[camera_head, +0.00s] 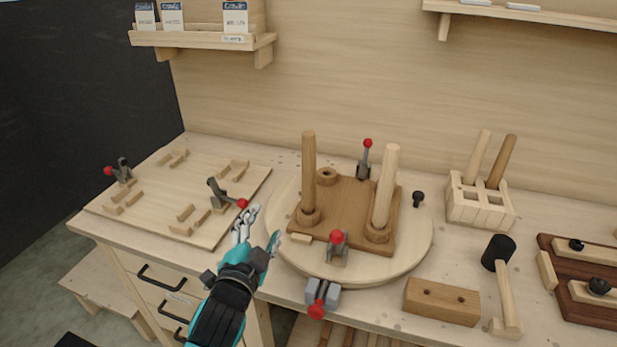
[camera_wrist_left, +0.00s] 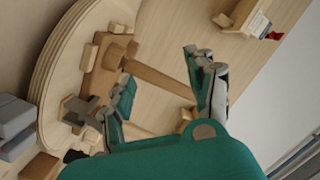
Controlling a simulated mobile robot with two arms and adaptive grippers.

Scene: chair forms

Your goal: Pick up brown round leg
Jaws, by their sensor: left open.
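One brown round leg (camera_head: 309,168) stands upright in a collar at the left of a brown board (camera_head: 345,200) on a round pale turntable. Another brown round leg (camera_head: 502,160) leans in the slotted rack (camera_head: 480,205) at the right. My left gripper (camera_head: 259,230) is open and empty, to the left of the turntable and apart from the standing leg. In the left wrist view, a brown leg (camera_wrist_left: 160,78) shows beyond and between the open fingers of my left gripper (camera_wrist_left: 158,102). My right gripper is not in view.
A pale round leg (camera_head: 385,187) stands on the same board; another pale leg (camera_head: 477,157) is in the rack. Red-knobbed clamps (camera_head: 337,248) surround the board. A mallet (camera_head: 503,285) and wooden block (camera_head: 442,301) lie right of the turntable (camera_head: 418,245).

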